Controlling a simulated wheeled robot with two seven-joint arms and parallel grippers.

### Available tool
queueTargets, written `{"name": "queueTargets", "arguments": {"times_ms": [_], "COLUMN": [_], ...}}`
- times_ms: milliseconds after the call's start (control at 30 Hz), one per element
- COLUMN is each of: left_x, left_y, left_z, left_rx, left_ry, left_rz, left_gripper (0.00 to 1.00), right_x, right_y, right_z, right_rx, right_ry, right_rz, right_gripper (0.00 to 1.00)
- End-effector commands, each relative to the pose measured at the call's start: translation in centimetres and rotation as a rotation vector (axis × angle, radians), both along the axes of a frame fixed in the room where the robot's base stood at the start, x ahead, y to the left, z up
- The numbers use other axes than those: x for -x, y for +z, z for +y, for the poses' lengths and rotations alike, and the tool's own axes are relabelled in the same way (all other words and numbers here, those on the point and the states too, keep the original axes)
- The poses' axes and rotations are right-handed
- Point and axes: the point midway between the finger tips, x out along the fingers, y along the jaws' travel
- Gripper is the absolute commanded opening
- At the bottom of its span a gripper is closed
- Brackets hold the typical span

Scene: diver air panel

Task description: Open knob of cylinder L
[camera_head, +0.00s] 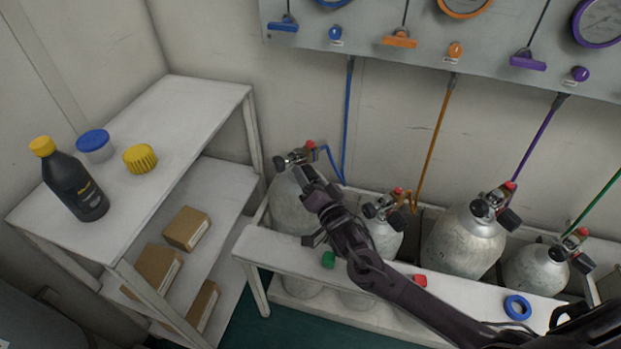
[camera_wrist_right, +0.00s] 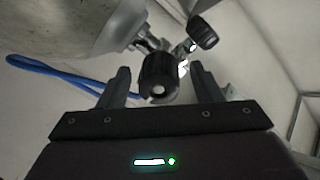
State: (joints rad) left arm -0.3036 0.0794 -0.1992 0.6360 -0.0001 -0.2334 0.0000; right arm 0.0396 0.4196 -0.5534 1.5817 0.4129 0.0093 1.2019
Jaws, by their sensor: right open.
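The leftmost cylinder (camera_head: 290,207) is grey, with a blue hose, and stands in the rack. Its valve (camera_head: 296,158) has dark knobs and a red cap, and my gripper partly hides the cylinder. My right gripper (camera_head: 308,177) is at this valve, its arm reaching in from the lower right. In the right wrist view, the gripper (camera_wrist_right: 160,68) is open, with a finger on either side of a black round knob (camera_wrist_right: 158,76). Gaps show between the knob and both fingers. A second dark knob (camera_wrist_right: 203,33) sits farther up to the right. My left gripper is not in view.
Several more cylinders, including one with an orange hose (camera_head: 386,236) and one with a purple hose (camera_head: 463,243), stand to the right. A gauge panel (camera_head: 370,58) hangs above. A white shelf (camera_head: 185,95) holds a dark bottle (camera_head: 75,187). A blue ring (camera_head: 517,307) lies on the rack's front ledge.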

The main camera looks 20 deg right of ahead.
Motion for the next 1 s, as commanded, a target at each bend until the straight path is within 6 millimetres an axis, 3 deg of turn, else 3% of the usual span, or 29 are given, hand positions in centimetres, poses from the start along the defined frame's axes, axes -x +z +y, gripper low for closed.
{"name": "queueTargets", "arguments": {"times_ms": [33,367,667,1000], "left_x": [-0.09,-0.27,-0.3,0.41], "left_y": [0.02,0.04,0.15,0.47], "left_z": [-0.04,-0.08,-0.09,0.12], "left_rx": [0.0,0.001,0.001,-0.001], "left_ry": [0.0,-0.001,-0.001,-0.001], "left_rz": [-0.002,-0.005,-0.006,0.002], "left_gripper": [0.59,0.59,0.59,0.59], "right_x": [0.01,0.03,0.03,0.04], "right_y": [0.0,0.01,0.01,0.04], "right_z": [0.0,-0.03,-0.05,-0.07], "right_rx": [0.0,0.0,0.032,0.238], "right_ry": [0.0,0.0,-0.001,-0.003], "right_rz": [0.0,0.0,-0.006,-0.045], "right_gripper": [0.59,0.16,0.15,0.15]}}
